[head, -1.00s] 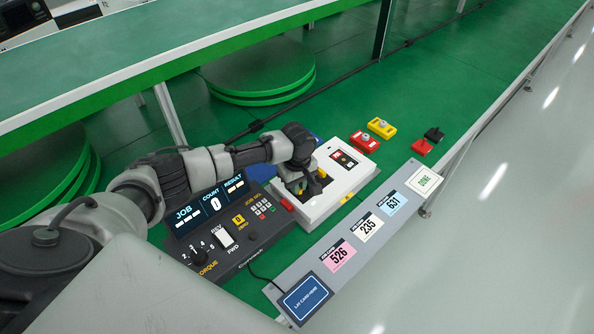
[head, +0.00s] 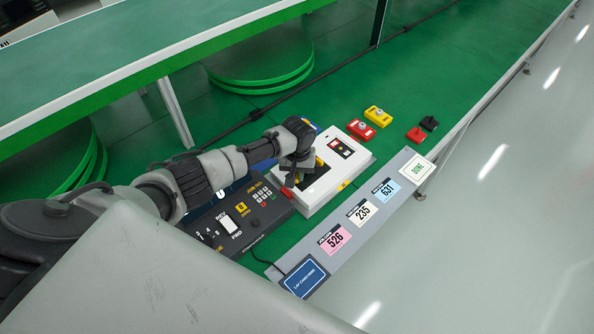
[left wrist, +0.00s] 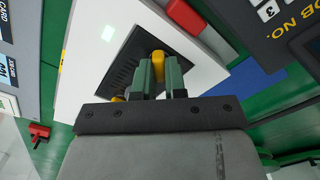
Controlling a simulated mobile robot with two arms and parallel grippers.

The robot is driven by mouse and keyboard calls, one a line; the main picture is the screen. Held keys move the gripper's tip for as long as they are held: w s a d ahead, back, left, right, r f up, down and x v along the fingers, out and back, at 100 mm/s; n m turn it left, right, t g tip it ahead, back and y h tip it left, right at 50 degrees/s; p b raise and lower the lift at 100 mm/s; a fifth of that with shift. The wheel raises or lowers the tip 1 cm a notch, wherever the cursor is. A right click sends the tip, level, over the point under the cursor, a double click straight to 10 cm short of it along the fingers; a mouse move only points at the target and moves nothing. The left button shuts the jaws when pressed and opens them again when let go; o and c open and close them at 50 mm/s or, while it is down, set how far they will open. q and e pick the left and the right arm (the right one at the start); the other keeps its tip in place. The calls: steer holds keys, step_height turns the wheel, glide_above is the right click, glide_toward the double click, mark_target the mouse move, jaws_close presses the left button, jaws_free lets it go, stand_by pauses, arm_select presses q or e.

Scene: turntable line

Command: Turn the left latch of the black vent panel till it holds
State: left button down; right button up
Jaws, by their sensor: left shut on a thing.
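The black vent panel (left wrist: 125,72) is set into the top of a white box (head: 347,168). In the left wrist view, the panel's left yellow latch (left wrist: 157,62) stands between the two green-grey fingers of my left gripper (left wrist: 159,78). The gripper is shut on this latch. A second yellow latch (left wrist: 117,99) shows partly beside the fingers, low on the panel. In the head view my left gripper (head: 294,175) is over the left part of the box and hides most of the panel. My right gripper is not in view.
A control box (head: 240,215) with keys stands left of the white box, partly under my arm. Red (head: 361,130) and yellow (head: 377,116) blocks lie behind. A grey strip with coloured cards (head: 348,223) runs along the front.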

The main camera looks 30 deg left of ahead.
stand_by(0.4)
arm_select(q)
steer(key=c, duration=1.2)
jaws_free()
steer(key=shift+o, duration=0.2)
steer(key=shift+r, duration=0.15)
